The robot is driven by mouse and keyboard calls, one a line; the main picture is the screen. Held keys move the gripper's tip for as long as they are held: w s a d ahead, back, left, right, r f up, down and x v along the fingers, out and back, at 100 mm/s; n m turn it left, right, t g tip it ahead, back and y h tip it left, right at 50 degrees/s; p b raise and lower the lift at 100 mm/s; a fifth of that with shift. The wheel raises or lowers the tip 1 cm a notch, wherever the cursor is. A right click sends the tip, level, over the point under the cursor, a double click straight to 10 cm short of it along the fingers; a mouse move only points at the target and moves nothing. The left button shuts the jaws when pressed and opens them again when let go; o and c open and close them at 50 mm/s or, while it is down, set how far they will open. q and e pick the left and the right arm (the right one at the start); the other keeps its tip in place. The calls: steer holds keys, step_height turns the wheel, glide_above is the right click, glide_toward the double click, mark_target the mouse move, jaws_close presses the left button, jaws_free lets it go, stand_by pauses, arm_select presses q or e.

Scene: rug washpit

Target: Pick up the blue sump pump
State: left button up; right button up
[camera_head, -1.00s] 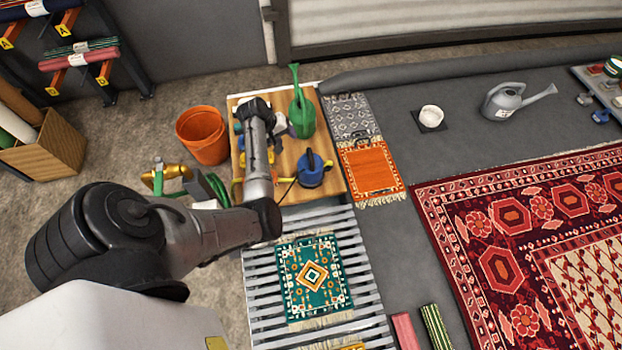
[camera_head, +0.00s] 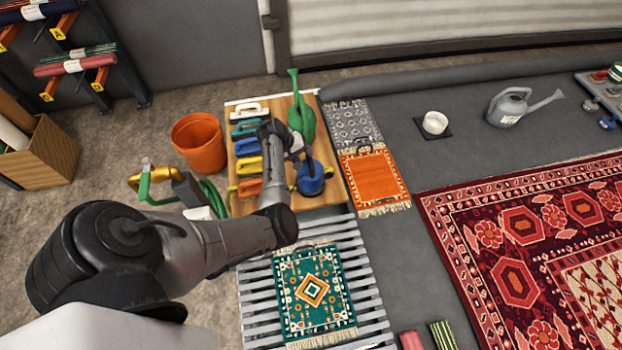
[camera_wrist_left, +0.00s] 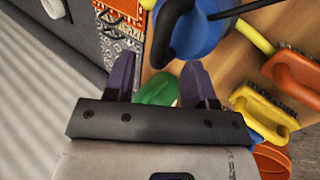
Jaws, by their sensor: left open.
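The blue sump pump (camera_head: 314,181) stands on the wooden table, near its front right corner, with a dark handle on top. In the left wrist view the pump (camera_wrist_left: 205,36) is at the top, just beyond the fingertips. My left gripper (camera_head: 297,153) is over the table, close beside the pump on its far side, and my forearm hides part of that area. In the left wrist view the jaws (camera_wrist_left: 157,76) are apart with nothing held between them. A green watering can (camera_wrist_left: 155,90) shows behind the gap. My right gripper is not in view.
Several coloured brushes, one yellow (camera_head: 249,165), line the table's left side. The green watering can (camera_head: 301,116) stands at the back right. An orange bucket (camera_head: 200,145) is left of the table. A slatted rack with a green rug (camera_head: 313,292) lies in front.

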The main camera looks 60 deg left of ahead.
mark_target(309, 160)
arm_select(q)
steer(key=b+x, duration=0.3)
steer(key=x, duration=0.1)
steer(key=shift+d+f+b, duration=0.1)
steer(key=shift+f+b, duration=0.15)
steer(key=shift+b, duration=0.1)
steer(key=shift+w+d+f, duration=0.1)
steer(key=shift+w+f, duration=0.2)
steer(key=shift+c, duration=0.7)
jaws_close()
